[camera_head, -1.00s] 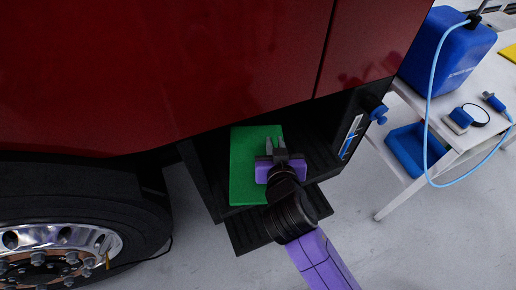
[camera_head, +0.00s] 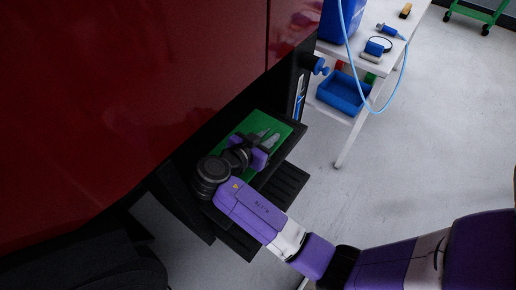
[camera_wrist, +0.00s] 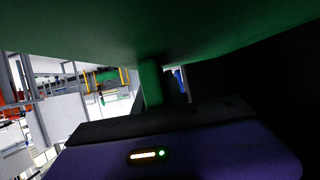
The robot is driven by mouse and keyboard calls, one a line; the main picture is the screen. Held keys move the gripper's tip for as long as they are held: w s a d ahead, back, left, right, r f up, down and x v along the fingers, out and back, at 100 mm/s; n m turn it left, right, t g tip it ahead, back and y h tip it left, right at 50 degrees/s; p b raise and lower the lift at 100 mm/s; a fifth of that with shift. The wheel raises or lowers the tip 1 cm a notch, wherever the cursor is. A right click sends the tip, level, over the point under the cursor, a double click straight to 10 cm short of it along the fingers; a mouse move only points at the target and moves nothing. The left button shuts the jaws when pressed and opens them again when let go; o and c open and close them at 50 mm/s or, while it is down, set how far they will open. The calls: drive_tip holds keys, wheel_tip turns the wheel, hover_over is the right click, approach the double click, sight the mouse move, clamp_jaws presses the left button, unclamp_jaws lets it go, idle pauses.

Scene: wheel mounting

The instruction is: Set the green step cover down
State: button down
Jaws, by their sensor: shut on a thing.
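The green step cover (camera_head: 277,127) is a flat green panel at the truck's step, below the red body. In the head view my gripper (camera_head: 268,139) lies over the cover, and my wrist hides part of it. In the wrist view the cover's green face (camera_wrist: 150,30) fills the top, with a narrow green upright part (camera_wrist: 152,82) reaching down to my gripper. My gripper is shut on the cover; the fingertips' exact contact is too dark to tell. The black step (camera_head: 285,185) shows beneath and beside the cover. I cannot tell whether the cover touches it.
The red truck body (camera_head: 130,90) overhangs the step on the left. A dark wheel (camera_head: 85,262) is at lower left. A white table (camera_head: 397,35) with a blue bin (camera_head: 342,92) on its lower shelf stands at upper right. The grey floor (camera_head: 430,140) at right is clear.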

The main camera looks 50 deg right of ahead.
drive_tip(key=shift+f, duration=3.6)
drive_tip(key=shift+f, duration=0.1)
drive_tip(key=c, duration=1.4)
unclamp_jaws()
drive_tip(key=b+v, duration=0.1)
drive_tip(key=v, duration=1.1)
drive_tip(key=shift+a, duration=0.1)
